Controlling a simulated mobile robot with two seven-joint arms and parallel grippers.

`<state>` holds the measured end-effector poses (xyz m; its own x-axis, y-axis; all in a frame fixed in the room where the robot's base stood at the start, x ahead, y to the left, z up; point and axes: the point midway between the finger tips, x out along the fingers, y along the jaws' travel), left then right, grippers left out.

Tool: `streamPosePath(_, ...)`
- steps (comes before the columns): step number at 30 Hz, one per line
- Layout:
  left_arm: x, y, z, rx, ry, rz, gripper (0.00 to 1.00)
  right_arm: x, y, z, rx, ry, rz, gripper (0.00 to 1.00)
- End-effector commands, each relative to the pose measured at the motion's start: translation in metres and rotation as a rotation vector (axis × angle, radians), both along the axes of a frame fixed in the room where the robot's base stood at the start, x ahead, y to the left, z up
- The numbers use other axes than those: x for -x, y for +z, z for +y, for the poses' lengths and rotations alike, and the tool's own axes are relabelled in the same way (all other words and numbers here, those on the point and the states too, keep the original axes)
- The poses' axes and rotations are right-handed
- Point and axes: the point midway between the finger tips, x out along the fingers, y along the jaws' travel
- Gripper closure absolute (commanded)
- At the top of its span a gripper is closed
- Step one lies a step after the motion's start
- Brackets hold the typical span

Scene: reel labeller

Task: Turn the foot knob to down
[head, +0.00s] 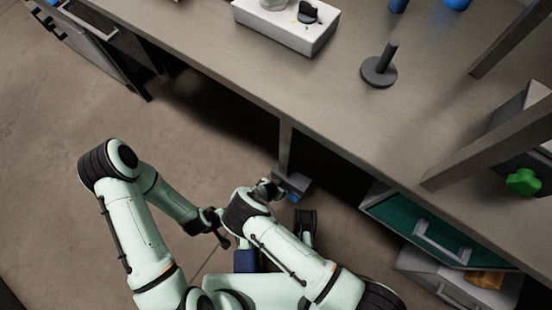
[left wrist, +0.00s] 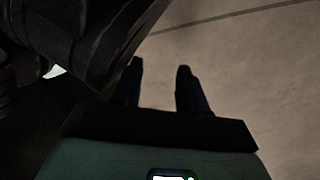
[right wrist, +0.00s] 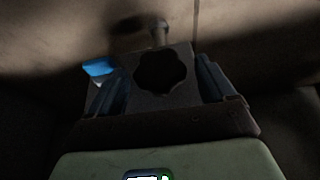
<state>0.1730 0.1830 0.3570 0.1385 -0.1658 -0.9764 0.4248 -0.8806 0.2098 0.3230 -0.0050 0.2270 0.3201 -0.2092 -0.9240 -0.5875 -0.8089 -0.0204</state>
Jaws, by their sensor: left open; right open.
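The foot knob (right wrist: 160,72) is a dark, lobed knob on the face of a grey block (right wrist: 180,97) in the right wrist view. My right gripper (right wrist: 161,80) is open, with one finger on each side of the knob; contact cannot be told. In the head view my right gripper (head: 268,188) is low by the bench leg (head: 285,150), and the knob itself is hidden there. My left gripper (left wrist: 163,82) is open and empty above bare floor, away from the knob.
A blue part (right wrist: 98,67) shows just left of the grey block. The bench top (head: 330,105) overhangs the area and carries a white box (head: 285,28) and a dark post on a round base (head: 380,70). A green-lined drawer (head: 400,225) stands at the right. Floor at left is clear.

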Motion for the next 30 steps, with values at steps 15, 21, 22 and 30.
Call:
streamPosePath(15,0.022,-0.016,0.003,0.004,0.006,0.073,0.57,-0.004,-0.009,-0.003,0.0,0.0,0.0,0.17)
streamPosePath(21,0.022,-0.016,0.003,0.004,0.005,0.073,0.57,-0.004,-0.01,-0.003,0.0,0.0,0.0,0.66)
streamPosePath(22,0.022,-0.016,0.003,0.004,0.005,0.073,0.57,-0.004,-0.01,-0.003,0.001,0.0,0.001,0.72)
streamPosePath(30,0.028,-0.022,0.004,0.006,0.007,0.094,0.57,-0.005,-0.01,-0.003,0.012,-0.004,0.009,0.72)
